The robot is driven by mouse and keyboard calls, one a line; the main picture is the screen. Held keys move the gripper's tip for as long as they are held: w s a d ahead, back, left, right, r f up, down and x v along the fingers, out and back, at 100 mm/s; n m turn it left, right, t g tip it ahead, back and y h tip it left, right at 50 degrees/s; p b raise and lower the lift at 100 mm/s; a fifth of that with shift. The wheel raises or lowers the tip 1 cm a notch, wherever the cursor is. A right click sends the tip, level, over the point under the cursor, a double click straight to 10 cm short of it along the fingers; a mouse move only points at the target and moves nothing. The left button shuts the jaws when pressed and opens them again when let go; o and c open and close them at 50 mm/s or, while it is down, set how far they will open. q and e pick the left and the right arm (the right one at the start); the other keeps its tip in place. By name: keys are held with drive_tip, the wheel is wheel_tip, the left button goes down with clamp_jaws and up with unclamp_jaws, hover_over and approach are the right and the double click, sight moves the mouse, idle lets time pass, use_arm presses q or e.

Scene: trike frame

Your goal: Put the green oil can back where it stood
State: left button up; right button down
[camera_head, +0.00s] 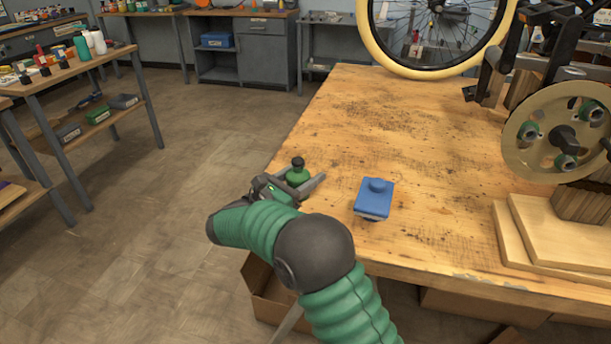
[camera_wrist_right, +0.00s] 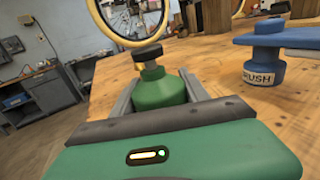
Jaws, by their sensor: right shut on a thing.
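The green oil can (camera_head: 298,175) has a dark cap and stands upright at the left edge of the wooden workbench (camera_head: 400,120). It also shows in the right wrist view (camera_wrist_right: 158,90), between the two fingers. My right gripper (camera_head: 300,183) is shut on the can, with one finger on each side of it. The can's base is hidden by the gripper, so I cannot tell whether it touches the bench top. My left gripper is in neither view.
A wheel (camera_head: 440,68) stands at the back. A round plate mechanism (camera_head: 545,130) on wooden boards (camera_head: 540,240) fills the right. The bench middle is clear.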

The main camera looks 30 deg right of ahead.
idle(0.3)
drive_tip(key=shift+c, duration=2.4)
unclamp_jaws()
drive_tip(key=shift+f, duration=0.1)
drive_tip(key=shift+a, duration=0.1)
drive_tip(key=p+v, duration=0.3)
drive_tip(key=v, duration=1.2)
drive_tip(key=shift+s+a, duration=0.1)
drive_tip(key=shift+a, duration=0.2)
drive_tip(key=shift+s+a, duration=0.15)
drive_tip(key=shift+a, duration=0.4)
